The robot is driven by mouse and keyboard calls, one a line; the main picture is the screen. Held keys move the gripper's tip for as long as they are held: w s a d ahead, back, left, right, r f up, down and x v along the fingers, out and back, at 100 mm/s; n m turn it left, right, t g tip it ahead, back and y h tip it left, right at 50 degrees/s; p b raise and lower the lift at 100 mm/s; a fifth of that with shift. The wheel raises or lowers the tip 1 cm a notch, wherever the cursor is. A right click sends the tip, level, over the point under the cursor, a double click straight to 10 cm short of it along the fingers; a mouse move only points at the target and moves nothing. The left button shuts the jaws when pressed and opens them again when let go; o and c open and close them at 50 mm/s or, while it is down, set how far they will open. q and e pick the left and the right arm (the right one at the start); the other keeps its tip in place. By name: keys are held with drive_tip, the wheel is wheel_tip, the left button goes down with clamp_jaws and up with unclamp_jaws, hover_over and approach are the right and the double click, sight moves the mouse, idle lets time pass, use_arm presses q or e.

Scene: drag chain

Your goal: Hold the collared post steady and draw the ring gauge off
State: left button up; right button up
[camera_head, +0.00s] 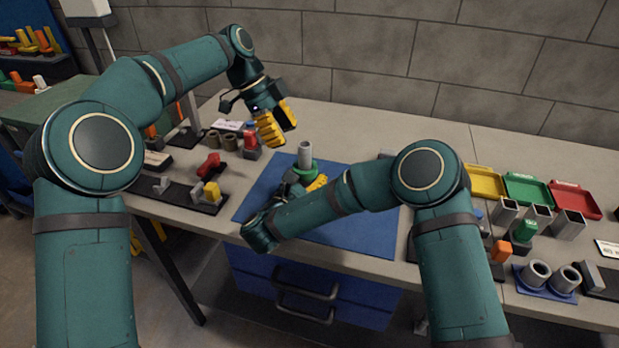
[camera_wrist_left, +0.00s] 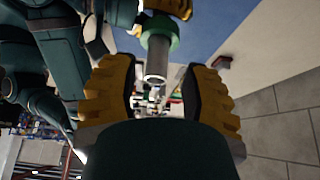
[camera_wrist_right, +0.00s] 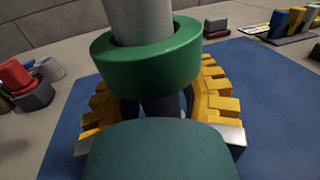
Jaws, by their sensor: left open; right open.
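The post (camera_head: 305,150) is a grey tube standing upright over the blue mat, with a green ring (camera_head: 305,166) around it. I cannot tell whether this green ring is the ring gauge or the collar. In the right wrist view the green ring (camera_wrist_right: 147,66) sits around the grey post (camera_wrist_right: 141,20). My right gripper (camera_wrist_right: 160,95) is open, its yellow fingers on either side of the post below the ring; contact is unclear. My left gripper (camera_head: 278,127) is open and empty, above and left of the post. The left wrist view shows the post's open end (camera_wrist_left: 156,72) between its fingers, farther off.
The blue mat (camera_head: 355,225) is mostly clear. Left of it are red and yellow parts on dark bases (camera_head: 195,195). At right stand yellow, green and red trays (camera_head: 527,188), square grey tubes and round grey rings (camera_head: 537,272). A grey wall is behind.

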sight(302, 165)
clamp_jaws()
use_arm(q)
drive_tip(key=o, duration=0.7)
drive_tip(key=shift+o, duration=0.8)
drive_tip(key=shift+w+r, duration=0.15)
drive_tip(key=shift+r, duration=0.05)
drive_tip(key=shift+s+d+f+m+g+y, duration=0.15)
drive_tip(key=shift+s+d+f+m+y, duration=0.35)
drive_tip(key=shift+f, duration=0.95)
drive_tip(key=shift+s+d+f+m+g+y, duration=0.15)
drive_tip(key=shift+d+f+m, duration=0.65)
drive_tip(key=shift+f, duration=0.65)
drive_tip(key=shift+s+d+f+m+g+y, duration=0.15)
drive_tip(key=shift+d+f+m+y, duration=0.45)
drive_tip(key=shift+f, duration=0.85)
drive_tip(key=shift+d+h, duration=0.15)
drive_tip(key=shift+h, duration=0.1)
drive_tip(key=c, duration=1.4)
drive_tip(key=shift+r, duration=0.15)
